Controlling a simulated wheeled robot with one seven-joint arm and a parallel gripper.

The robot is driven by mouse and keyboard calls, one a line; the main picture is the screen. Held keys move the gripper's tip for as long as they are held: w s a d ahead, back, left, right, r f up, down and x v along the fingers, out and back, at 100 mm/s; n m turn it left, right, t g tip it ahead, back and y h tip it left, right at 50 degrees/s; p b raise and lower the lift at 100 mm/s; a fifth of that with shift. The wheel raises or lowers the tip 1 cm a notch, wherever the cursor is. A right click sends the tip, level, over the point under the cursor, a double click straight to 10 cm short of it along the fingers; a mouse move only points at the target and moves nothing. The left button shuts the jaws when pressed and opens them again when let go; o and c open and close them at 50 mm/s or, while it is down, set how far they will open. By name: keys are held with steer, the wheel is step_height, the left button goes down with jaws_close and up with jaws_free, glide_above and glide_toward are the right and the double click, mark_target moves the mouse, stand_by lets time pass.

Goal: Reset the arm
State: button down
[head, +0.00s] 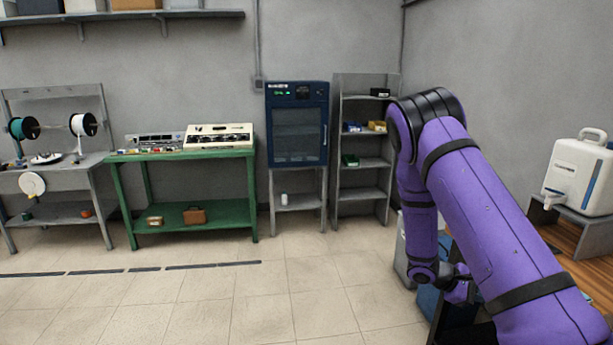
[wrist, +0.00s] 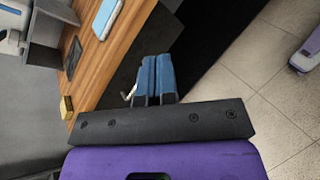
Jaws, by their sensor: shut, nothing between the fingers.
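My purple arm is bent in the right half of the head view, with its forearm hanging down. In the wrist view my gripper (wrist: 154,80) has its two blue fingers shut together with nothing between them. In the head view the gripper end is low behind my upper arm and its fingers cannot be made out. The fingers point toward a dark area beside a wooden tabletop (wrist: 103,62). I cannot tell how far they are from it.
A green bench (head: 181,155) with instruments, a blue cabinet (head: 298,125) and a grey shelf rack (head: 361,165) stand along the back wall. A white dispenser (head: 577,172) stands at the right. A phone-like object (wrist: 106,17) lies on the wooden top. The tiled floor (head: 250,300) at front left is clear.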

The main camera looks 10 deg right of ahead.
steer(key=s+a+r+m+t+y, duration=0.1)
steer(key=s+a+r+m+y, duration=0.2)
steer(key=r, duration=0.5)
steer(key=s+a+r+m+t+y, duration=0.1)
steer(key=s+a+r+t+y, duration=0.1)
steer(key=a+r, duration=0.45)
steer(key=s+a+r+m+t+y, duration=0.1)
steer(key=s+a+r+m+y, duration=0.15)
steer(key=r, duration=0.65)
steer(key=s+a+r+t+y, duration=0.2)
steer(key=s+a+r, duration=0.3)
steer(key=s, duration=0.3)
steer(key=s+a+r+t+y, duration=0.3)
steer(key=s+a+r+t, duration=0.1)
steer(key=s+r, duration=0.3)
steer(key=shift+s+a+r+m, duration=0.2)
steer(key=shift+s+a+m, duration=0.25)
steer(key=shift+s+a, duration=0.2)
